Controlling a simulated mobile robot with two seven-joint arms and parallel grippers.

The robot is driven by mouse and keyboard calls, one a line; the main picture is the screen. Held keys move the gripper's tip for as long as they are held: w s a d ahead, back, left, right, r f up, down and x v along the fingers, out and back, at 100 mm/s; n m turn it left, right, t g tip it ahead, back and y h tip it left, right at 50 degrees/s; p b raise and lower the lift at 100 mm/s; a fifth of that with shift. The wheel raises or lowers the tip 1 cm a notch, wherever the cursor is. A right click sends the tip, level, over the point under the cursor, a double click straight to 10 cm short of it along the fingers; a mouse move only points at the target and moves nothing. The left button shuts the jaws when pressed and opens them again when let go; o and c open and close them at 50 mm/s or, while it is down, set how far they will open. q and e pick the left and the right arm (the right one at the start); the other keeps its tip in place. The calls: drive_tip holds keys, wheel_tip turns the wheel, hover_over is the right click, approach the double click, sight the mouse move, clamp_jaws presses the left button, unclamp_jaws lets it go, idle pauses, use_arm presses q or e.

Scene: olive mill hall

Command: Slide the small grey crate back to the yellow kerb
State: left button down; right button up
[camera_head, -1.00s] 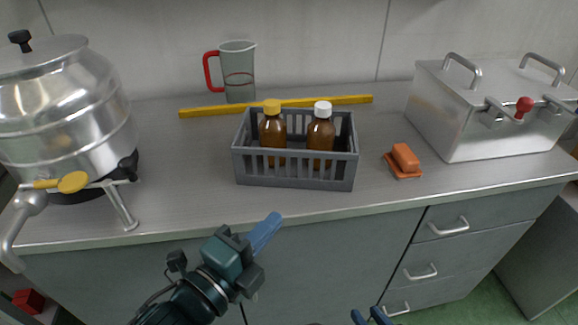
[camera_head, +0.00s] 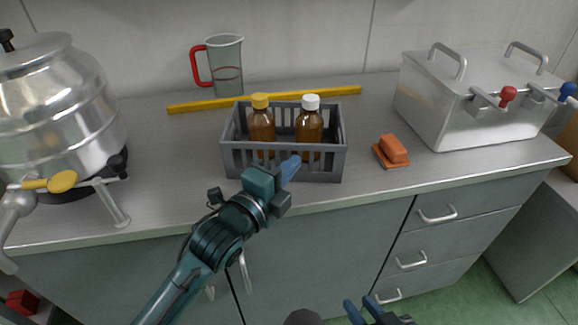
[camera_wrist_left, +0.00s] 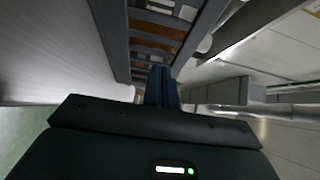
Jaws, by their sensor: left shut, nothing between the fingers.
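The small grey crate (camera_head: 335,166) stands upright on the counter with two brown bottles in it, one yellow-capped (camera_head: 261,124) and one white-capped (camera_head: 309,124). The yellow kerb (camera_head: 195,106) runs behind it; the crate hides the gap between them. My left gripper (camera_head: 290,165) is shut and empty, its fingertips in front of the crate's front wall. In the left wrist view the shut fingers (camera_wrist_left: 161,88) point at the slatted crate (camera_wrist_left: 117,40); I cannot tell whether they touch. My right gripper (camera_head: 361,308) is at the bottom edge, its two blue fingers apart.
A steel vessel with a tap (camera_head: 60,110) stands left. A measuring jug (camera_head: 226,68) with a red handle stands behind the kerb. Counter left of the crate is clear.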

use_arm(q)
hover_over(286, 139)
drive_tip(key=v, duration=0.4)
drive_tip(key=shift+p, duration=0.4)
drive_tip(key=shift+s, duration=0.1)
